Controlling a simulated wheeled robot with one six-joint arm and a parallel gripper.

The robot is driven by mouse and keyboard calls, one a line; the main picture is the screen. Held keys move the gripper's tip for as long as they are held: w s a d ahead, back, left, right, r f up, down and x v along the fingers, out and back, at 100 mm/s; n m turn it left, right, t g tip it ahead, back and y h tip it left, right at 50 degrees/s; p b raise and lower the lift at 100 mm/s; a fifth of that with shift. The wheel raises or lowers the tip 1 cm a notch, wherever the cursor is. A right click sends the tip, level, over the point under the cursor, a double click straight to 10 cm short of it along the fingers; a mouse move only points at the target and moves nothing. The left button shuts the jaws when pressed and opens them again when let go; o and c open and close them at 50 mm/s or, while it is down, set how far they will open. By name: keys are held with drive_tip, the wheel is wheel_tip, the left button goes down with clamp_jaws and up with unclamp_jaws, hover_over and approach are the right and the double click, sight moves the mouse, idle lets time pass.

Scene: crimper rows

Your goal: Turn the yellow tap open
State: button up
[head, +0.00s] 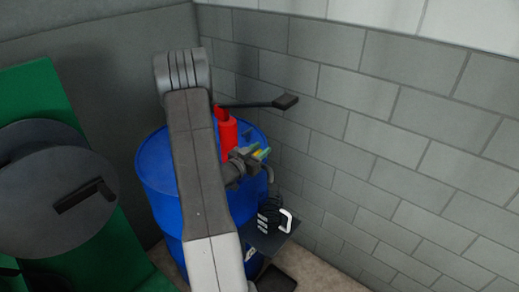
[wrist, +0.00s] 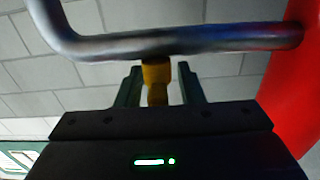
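The yellow tap (wrist: 156,77) is a small upright lever below a bent metal pipe (wrist: 190,42) in the wrist view. My gripper (wrist: 160,75) has its two dark green fingers on either side of the lever. A gap shows at the right finger, and the left finger is very close to the lever; contact there is unclear. In the head view my gripper (head: 262,154) is beside the red cylinder on the blue barrel, with a bit of yellow between its fingers. The curved spout (head: 272,187) shows just below it. My arm hides part of the barrel.
The blue barrel (head: 158,165) bears the red cylinder (head: 228,138) with a dark lever (head: 285,102). A black container with a white handle (head: 286,221) stands below the spout on a dark shelf (head: 262,243). A grey block wall (head: 400,150) is close behind. A grey disc (head: 50,215) is left.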

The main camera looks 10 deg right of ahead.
clamp_jaws()
